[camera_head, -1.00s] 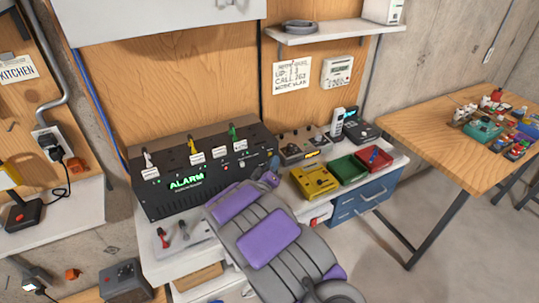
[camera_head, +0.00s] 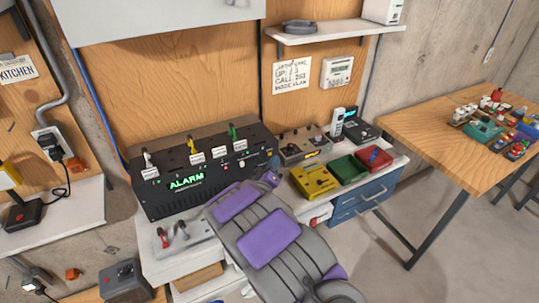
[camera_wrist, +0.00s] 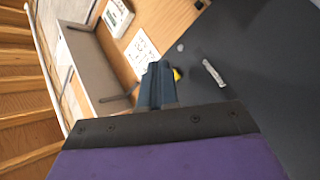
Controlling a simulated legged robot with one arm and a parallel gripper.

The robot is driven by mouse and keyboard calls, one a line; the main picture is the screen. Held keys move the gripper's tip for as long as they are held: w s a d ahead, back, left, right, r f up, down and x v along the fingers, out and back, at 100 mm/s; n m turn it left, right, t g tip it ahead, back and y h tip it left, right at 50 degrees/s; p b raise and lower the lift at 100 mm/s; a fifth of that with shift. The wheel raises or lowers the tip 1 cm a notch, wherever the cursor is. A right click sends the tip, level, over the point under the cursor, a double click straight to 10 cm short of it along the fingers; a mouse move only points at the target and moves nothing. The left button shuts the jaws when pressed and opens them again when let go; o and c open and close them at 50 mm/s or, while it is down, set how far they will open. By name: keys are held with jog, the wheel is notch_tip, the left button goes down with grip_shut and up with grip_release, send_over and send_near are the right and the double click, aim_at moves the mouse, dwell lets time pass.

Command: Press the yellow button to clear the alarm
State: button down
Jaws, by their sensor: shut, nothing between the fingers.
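The black alarm box (camera_head: 160,204) stands on the workbench, with green ALARM letters lit on its front. In the wrist view its dark face (camera_wrist: 270,90) fills the right side. A small yellow thing (camera_wrist: 178,74), probably the yellow button, shows on that face, partly hidden behind my fingers.
White, yellow (camera_head: 193,146) and green levers stand up from the box. To the right are a grey control unit (camera_head: 303,144), a yellow box (camera_head: 314,182), and green (camera_head: 347,169) and red (camera_head: 374,157) bins. A shelf (camera_head: 325,32) hangs above. A wooden table (camera_head: 440,130) stands at right.

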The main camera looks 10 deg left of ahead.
jog(key=shift+w+a+r+p, duration=0.1)
jog(key=shift+w+a+p, duration=0.1)
jog(key=shift+p, duration=0.25)
jog(key=shift+w+a+p, duration=0.2)
jog(key=shift+w+p, duration=0.2)
dwell(0.9)
jog(key=shift+s, duration=0.1)
jog(key=shift+s+d, duration=0.4)
jog(key=shift+s, duration=0.15)
dwell(0.4)
jog(key=s+d, duration=0.1)
jog(key=s, duration=0.1)
jog(key=s+d, duration=0.2)
jog(key=shift+s, duration=0.1)
dwell(0.9)
